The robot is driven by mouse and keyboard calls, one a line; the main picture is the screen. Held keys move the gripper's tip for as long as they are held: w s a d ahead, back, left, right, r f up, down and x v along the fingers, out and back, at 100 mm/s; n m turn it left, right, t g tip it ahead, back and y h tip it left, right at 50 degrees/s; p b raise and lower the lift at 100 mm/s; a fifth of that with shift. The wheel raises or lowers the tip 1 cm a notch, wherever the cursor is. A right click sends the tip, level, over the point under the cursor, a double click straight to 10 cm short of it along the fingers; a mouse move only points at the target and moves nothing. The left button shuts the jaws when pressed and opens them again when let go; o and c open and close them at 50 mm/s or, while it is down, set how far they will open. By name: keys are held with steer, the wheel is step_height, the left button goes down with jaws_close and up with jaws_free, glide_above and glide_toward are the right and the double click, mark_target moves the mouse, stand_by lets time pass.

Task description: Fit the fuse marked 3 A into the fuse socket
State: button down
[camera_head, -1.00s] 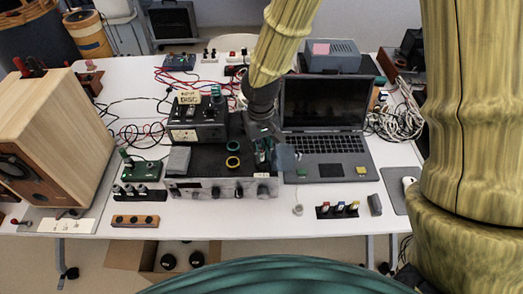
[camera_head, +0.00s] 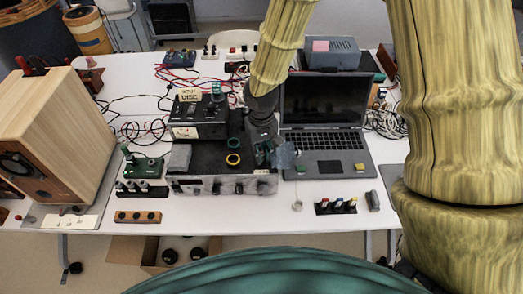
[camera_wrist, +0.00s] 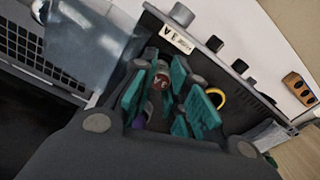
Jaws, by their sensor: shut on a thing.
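My gripper (camera_head: 268,156) hangs over the right front part of the black amplifier (camera_head: 222,187). In the wrist view its teal fingers (camera_wrist: 167,92) are shut around a small brown-capped piece (camera_wrist: 163,82). The cap has a pale mark that I cannot read, so I cannot tell whether it is the 3 A fuse. A black rack (camera_head: 323,211) on the table's front right holds several small pieces with coloured tops; their markings are too small to read. I cannot make out the fuse socket for certain.
An open laptop (camera_head: 327,139) stands right of my gripper. A meter box (camera_head: 198,131) and a yellow ring (camera_head: 233,159) are on the amplifier. A wooden speaker (camera_head: 63,138) stands at left. The front table strip between the wooden block (camera_head: 137,217) and the rack is clear.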

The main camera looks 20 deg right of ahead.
mark_target(261, 152)
steer(key=shift+f, duration=0.35)
steer(key=c, duration=1.7)
jaws_free()
steer(key=shift+r, duration=0.15)
step_height(261, 152, up, 13)
steer(key=b, duration=0.1)
steer(key=shift+f+b, duration=0.2)
steer(key=shift+b, duration=0.1)
